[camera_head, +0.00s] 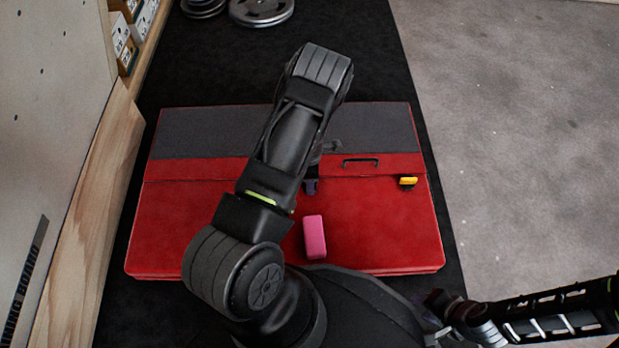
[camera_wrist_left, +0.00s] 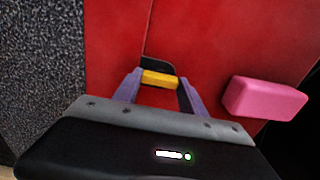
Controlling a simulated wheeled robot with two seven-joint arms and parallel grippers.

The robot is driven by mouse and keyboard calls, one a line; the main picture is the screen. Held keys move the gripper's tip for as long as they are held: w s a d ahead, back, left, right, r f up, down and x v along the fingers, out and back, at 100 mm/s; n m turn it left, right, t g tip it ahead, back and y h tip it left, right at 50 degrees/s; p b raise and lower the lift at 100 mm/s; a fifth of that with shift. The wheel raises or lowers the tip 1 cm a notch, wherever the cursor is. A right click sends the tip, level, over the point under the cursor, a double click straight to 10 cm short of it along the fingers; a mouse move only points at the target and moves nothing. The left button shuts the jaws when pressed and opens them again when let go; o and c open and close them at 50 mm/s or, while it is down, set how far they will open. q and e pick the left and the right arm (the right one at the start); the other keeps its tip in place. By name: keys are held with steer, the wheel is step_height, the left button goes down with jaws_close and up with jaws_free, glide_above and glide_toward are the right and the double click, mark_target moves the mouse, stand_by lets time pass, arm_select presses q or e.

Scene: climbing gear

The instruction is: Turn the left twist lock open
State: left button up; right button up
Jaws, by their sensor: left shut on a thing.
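A red case (camera_head: 380,225) with a dark grey panel lies flat on the black mat. In the left wrist view, the left twist lock (camera_wrist_left: 159,79) has a yellow tab and a dark base beside the lid seam. My left gripper (camera_wrist_left: 157,84) is shut on the yellow tab, one purple finger at each end. In the head view my left gripper (camera_head: 311,186) shows only as a small purple patch beside my arm, and the left lock is hidden. The right twist lock (camera_head: 408,182) is yellow. My right arm (camera_head: 560,312) is at lower right; its fingertips cannot be made out.
A pink block (camera_head: 314,237) lies on the case close to the left lock; it also shows in the left wrist view (camera_wrist_left: 265,98). A dark handle (camera_head: 360,162) sits between the locks. Weight plates (camera_head: 261,10) lie behind. Grey floor (camera_head: 530,140) is clear on the right.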

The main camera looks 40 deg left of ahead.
arm_select(q)
steer(key=o, duration=1.4)
steer(key=shift+c, duration=0.2)
steer(key=shift+r, duration=0.1)
step_height(320, 180, up, 8)
steer(key=p, duration=0.3)
